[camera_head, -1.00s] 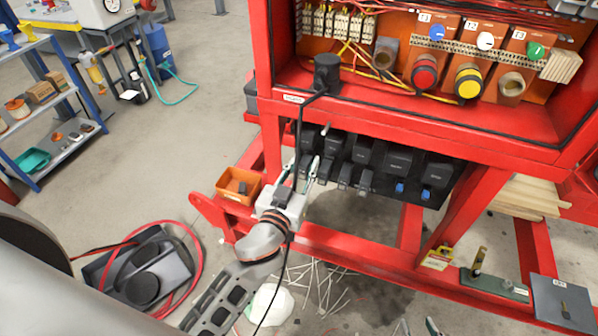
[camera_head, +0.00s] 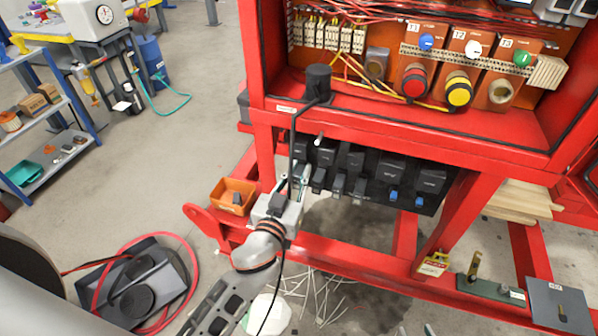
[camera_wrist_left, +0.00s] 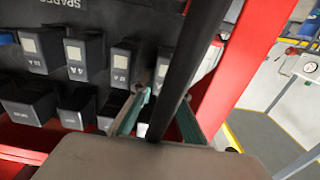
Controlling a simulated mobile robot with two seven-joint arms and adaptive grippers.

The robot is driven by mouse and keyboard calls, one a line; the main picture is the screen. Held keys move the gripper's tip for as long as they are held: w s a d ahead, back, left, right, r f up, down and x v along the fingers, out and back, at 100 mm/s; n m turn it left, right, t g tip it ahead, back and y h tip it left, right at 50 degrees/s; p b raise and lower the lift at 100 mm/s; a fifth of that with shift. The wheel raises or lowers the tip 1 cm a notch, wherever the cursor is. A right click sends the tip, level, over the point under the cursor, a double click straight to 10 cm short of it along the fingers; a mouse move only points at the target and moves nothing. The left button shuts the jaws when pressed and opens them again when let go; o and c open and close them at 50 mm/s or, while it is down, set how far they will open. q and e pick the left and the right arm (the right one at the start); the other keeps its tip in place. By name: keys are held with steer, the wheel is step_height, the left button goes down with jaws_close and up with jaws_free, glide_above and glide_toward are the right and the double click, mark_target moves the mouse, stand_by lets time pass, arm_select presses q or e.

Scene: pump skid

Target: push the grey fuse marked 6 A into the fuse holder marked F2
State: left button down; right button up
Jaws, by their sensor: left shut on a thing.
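My left gripper (camera_head: 300,178) is at the left end of the lower row of fuses, under the red cabinet. In the left wrist view its teal-padded fingers (camera_wrist_left: 160,112) are closed about a grey fuse (camera_wrist_left: 163,70); a black cable crosses in front, and I cannot read the fuse's mark. Beside it are spare fuses, one marked 4 A (camera_wrist_left: 75,60), by a SPARES label. A row of black fuse holders (camera_head: 391,170) lies behind; the F2 mark is not readable. Only the fingertips of my right gripper (camera_head: 415,330) show at the bottom edge, apart and empty.
An orange bin (camera_head: 222,190) with a small dark object stands left of my left gripper. The red frame post (camera_head: 265,155) is close to that gripper. A black cable (camera_head: 292,140) hangs from the cabinet across it. Blue-marked fuses (camera_head: 393,196) are further right.

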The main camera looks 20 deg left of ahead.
mark_target(296, 178)
arm_select(q)
steer(key=shift+s+a, duration=0.1)
steer(key=shift+s, duration=1.5)
stand_by(0.7)
steer(key=shift+s+b, duration=0.55)
steer(key=shift+s, duration=1.05)
steer(key=shift+a, duration=0.1)
steer(key=s+a+r, duration=0.4)
steer(key=a+r, duration=0.1)
steer(key=a, duration=0.2)
steer(key=shift+s+a+y, duration=0.3)
steer(key=shift+s, duration=0.05)
steer(key=shift+s, duration=0.1)
